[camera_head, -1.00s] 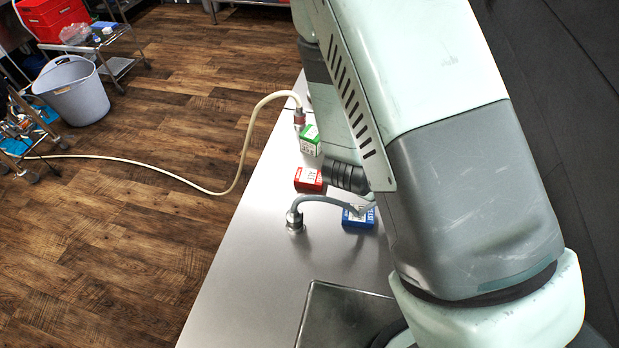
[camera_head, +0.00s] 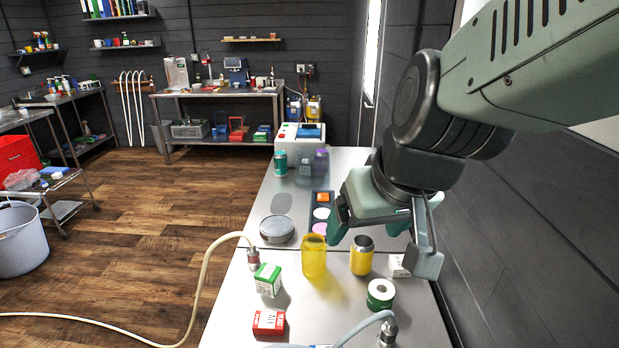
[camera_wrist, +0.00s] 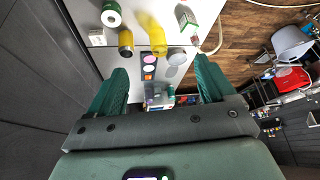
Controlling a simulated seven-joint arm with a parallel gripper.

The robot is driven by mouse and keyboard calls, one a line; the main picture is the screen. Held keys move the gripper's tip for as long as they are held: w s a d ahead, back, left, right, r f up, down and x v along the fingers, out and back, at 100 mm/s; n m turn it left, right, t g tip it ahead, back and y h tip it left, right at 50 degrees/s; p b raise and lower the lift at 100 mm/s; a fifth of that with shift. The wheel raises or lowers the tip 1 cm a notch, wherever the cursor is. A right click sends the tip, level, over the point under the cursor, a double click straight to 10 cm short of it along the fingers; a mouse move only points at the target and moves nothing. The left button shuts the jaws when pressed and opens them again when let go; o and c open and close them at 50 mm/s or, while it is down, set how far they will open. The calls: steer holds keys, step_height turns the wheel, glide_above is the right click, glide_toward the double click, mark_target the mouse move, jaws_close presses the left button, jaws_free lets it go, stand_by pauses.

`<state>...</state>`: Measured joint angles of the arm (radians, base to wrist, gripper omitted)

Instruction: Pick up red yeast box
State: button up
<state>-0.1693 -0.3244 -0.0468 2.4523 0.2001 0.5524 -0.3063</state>
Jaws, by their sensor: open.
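The red yeast box (camera_head: 268,322) is a small red carton with white print on its top. It lies on the steel counter near the bottom of the head view, in front of the green-and-white box (camera_head: 268,280). My gripper (camera_head: 378,228) is open and empty, above the counter to the right of and farther back than the red box. In the wrist view my gripper's two green fingers (camera_wrist: 162,66) are spread apart with nothing held between them. The red box does not show in the wrist view.
A yellow jar (camera_head: 314,257), a yellow can (camera_head: 361,256), a green-white roll (camera_head: 380,294) and a white box (camera_head: 398,265) stand near my gripper. A pale hose (camera_head: 203,275) ends in a fitting beside the green box. A grey hose crosses the bottom edge.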

steer(key=s+d+r+m+g, duration=0.1)
steer(key=s+d+r+m, duration=0.1)
steer(key=s+m, duration=0.1)
steer(key=w+a+f+m+g+y, duration=0.25)
steer(key=w+f+m, duration=0.2)
steer(key=f, duration=0.45)
steer(key=w+a+f+m+g+y, duration=0.1)
steer(key=w+f+m+g+y, duration=0.25)
steer(key=f, duration=0.55)
steer(key=w+a+f+m+y, duration=0.2)
steer(key=w+f+m, duration=0.35)
steer(key=f, duration=0.25)
steer(key=m+t+y, duration=0.1)
steer(key=m+y, duration=0.2)
steer(key=m, duration=0.1)
glide_toward(280, 320)
steer(key=shift+s+d+f, duration=0.1)
steer(key=shift+s+d, duration=0.35)
steer(key=shift+a+f+m+t+y, duration=0.15)
steer(key=shift+f+m+t+y, duration=0.05)
steer(key=shift+m+t+y, duration=0.1)
steer(key=x, duration=0.4)
steer(key=shift+a+f, duration=0.15)
steer(key=shift+a, duration=0.15)
steer(key=x, duration=0.6)
steer(key=shift+w, duration=0.25)
steer(key=c, duration=1.1)
steer(key=shift+o, duration=0.2)
